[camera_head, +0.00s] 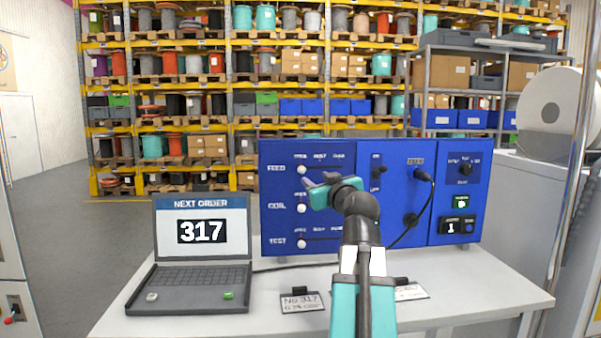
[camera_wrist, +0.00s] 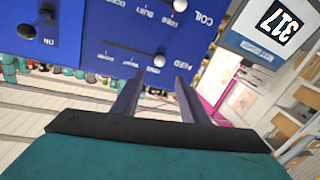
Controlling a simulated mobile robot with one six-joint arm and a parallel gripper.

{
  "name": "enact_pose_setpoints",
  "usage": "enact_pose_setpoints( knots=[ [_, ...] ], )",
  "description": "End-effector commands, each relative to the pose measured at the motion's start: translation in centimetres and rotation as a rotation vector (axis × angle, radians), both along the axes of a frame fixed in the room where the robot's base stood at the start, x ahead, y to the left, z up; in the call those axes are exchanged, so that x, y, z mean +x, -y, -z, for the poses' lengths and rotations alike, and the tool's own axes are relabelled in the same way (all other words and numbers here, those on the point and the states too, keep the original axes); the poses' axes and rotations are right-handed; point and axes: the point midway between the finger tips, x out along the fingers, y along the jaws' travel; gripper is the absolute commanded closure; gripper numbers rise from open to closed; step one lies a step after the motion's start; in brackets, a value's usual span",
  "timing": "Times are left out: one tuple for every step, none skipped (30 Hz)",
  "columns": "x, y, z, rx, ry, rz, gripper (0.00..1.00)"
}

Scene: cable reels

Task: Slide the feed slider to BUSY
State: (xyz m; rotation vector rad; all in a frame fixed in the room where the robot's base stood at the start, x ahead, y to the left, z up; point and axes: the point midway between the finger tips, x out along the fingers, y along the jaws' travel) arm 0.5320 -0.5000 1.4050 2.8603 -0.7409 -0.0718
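The blue panel (camera_head: 345,160) has three slider rows on its left, labelled FEED, COIL and TEST. The white FEED slider knob (camera_head: 302,169) sits at the left end of its slot, under the first of three labels; BUSY is the middle label. The knob also shows in the wrist view (camera_wrist: 159,60), where the picture is turned over. My gripper (camera_head: 316,180) is in front of the panel near the FEED row. In the wrist view its two fingers (camera_wrist: 156,80) are apart with nothing between them, and the knob appears just beyond their tips. Contact is not visible.
The COIL knob (camera_head: 301,208) and TEST knob (camera_head: 301,244) sit below. A black cable (camera_head: 422,215) hangs from the panel's right part. A laptop (camera_head: 203,240) showing 317 stands left on the table (camera_head: 470,290). Cards (camera_head: 302,302) lie in front. Shelves of reels stand behind.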

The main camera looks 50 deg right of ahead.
Motion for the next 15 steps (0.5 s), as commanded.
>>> enact_pose_setpoints(
  knots=[
    [0.5,0.3,-0.2,0.001,-0.001,-0.001,0.60],
    [0.8,0.5,-0.2,0.001,-0.001,-0.001,0.60],
    [1.2,0.7,-0.2,0.001,0.000,0.000,0.60],
    [1.5,0.9,-0.2,0.001,-0.001,-0.001,0.60],
    [1.8,1.0,-0.2,0.001,-0.001,-0.001,0.60],
    [2.3,1.3,-0.3,0.002,-0.001,-0.002,0.60],
    [2.6,1.5,-0.3,0.002,-0.001,-0.002,0.60],
    [3.0,1.7,-0.3,0.001,-0.001,-0.001,0.60],
    [3.5,1.9,-0.3,0.002,-0.001,-0.002,0.60],
    [3.8,2.1,-0.3,0.001,-0.001,-0.002,0.60],
    [4.1,2.3,-0.3,0.001,-0.001,-0.002,0.60],
    [4.6,2.5,-0.3,0.001,-0.001,-0.001,0.60],
    [4.9,2.7,-0.3,0.001,-0.001,-0.001,0.60],
    [5.2,2.9,-0.3,0.001,-0.001,-0.001,0.60],
    [5.7,3.1,-0.3,0.001,-0.001,-0.002,0.60]
  ],
)
